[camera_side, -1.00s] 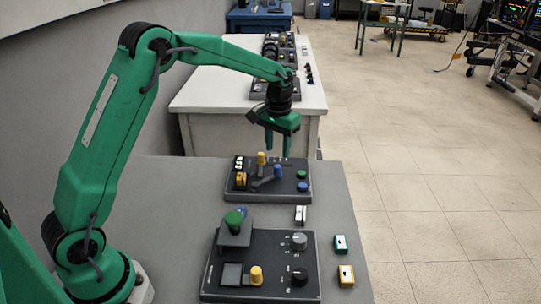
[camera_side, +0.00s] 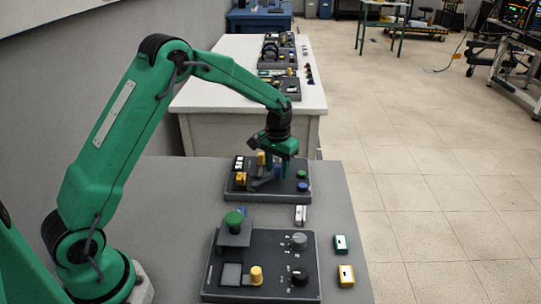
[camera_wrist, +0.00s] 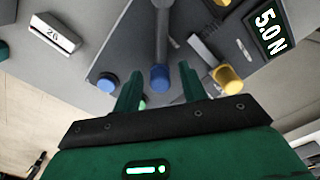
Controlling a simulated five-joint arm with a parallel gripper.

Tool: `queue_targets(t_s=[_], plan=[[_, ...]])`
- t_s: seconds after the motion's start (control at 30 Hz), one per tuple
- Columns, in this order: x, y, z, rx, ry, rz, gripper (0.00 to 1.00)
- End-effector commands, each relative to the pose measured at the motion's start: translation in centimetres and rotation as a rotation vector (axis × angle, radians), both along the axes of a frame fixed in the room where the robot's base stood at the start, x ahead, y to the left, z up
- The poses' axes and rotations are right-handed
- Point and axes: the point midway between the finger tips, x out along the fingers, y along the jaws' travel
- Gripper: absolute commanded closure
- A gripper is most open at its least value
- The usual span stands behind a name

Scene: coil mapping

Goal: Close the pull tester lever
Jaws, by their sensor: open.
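The pull tester is the dark panel (camera_side: 268,197) at the far end of the grey bench. Its display (camera_wrist: 268,30) reads 5.0 N in the wrist view. A grey lever with a blue tip (camera_wrist: 160,77) points toward my gripper in the wrist view. In the side view the dark lever arm (camera_side: 262,183) lies low over the panel, its tip partly hidden by my fingers. My gripper (camera_side: 278,170) is open, pointing down over the panel. In the wrist view the blue tip appears between the fingers; I cannot tell whether they touch it.
A yellow knob (camera_wrist: 229,80) stands right of the lever in the wrist view; blue (camera_wrist: 107,82) and green buttons lie left. A white block marked 26 (camera_wrist: 55,33) is beside the panel. A second panel (camera_side: 262,285) sits nearer on the bench.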

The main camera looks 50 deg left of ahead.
Motion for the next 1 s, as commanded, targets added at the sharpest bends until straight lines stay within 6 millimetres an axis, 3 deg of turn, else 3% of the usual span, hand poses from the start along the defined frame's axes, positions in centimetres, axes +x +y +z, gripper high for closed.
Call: queue_targets(t_s=[0.27, 0.5, 1.0], plan=[[0.01, 0.00, -0.14, 0.000, -0.001, 0.000, 0.58], [0.01, 0.00, -0.12, 0.000, -0.001, 0.000, 1.00], [-0.03, -0.42, -0.08, 0.000, -0.001, -0.054, 1.00]])
